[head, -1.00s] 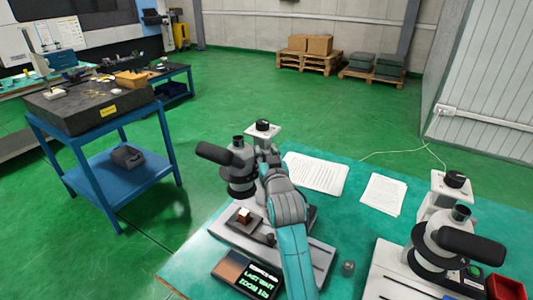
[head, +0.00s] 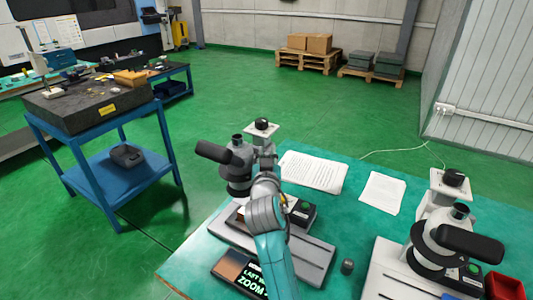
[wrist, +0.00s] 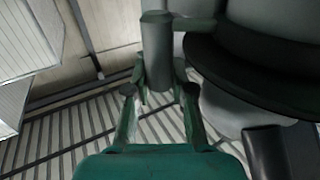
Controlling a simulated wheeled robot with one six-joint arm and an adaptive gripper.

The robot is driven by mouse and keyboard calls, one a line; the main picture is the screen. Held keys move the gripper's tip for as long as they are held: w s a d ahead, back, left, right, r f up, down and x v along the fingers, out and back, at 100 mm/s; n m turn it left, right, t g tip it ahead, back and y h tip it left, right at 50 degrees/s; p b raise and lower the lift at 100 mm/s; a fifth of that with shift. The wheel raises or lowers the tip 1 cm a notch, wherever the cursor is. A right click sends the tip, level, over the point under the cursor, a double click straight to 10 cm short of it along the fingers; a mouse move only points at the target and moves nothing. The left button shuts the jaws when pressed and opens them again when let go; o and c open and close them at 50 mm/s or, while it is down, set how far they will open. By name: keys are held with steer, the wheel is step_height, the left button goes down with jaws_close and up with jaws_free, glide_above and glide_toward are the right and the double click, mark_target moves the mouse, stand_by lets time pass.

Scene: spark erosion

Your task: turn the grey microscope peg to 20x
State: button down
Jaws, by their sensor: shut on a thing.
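The left microscope (head: 238,172) stands on the teal table, with a grey base, dark ring and black eyepiece. In the wrist view, the grey peg (wrist: 157,48) is an upright-looking cylinder beside the microscope's dark ring (wrist: 240,58). My gripper (wrist: 160,84) is shut on the peg, with one finger on each side. In the head view my arm hides the gripper and the peg. A small display (head: 243,274) in front of the microscope shows "ZOOM" in green; my arm covers its right part, so the value is unreadable.
A second microscope (head: 434,245) stands at the right, beside a red bin (head: 505,287). White papers (head: 314,171) lie behind the left microscope. A small grey knob-like object (head: 347,267) sits on the teal table (head: 350,215) between the microscopes.

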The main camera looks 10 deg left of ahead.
steer(key=shift+s+d+m+h, duration=0.1)
steer(key=shift+s+m+h, duration=0.35)
steer(key=shift+h, duration=0.3)
steer(key=shift+s+m+h, duration=0.2)
steer(key=shift+m+h, duration=0.35)
steer(key=shift+h, duration=0.25)
steer(key=shift+s+d+m+h, duration=0.1)
steer(key=shift+s+m+h, duration=0.35)
steer(key=shift+h, duration=0.3)
steer(key=shift+w, duration=0.1)
steer(key=c, duration=1.2)
jaws_free()
steer(key=shift+c, duration=0.2)
steer(key=s+a, duration=0.1)
steer(key=s, duration=1.1)
steer(key=shift+a, duration=0.15)
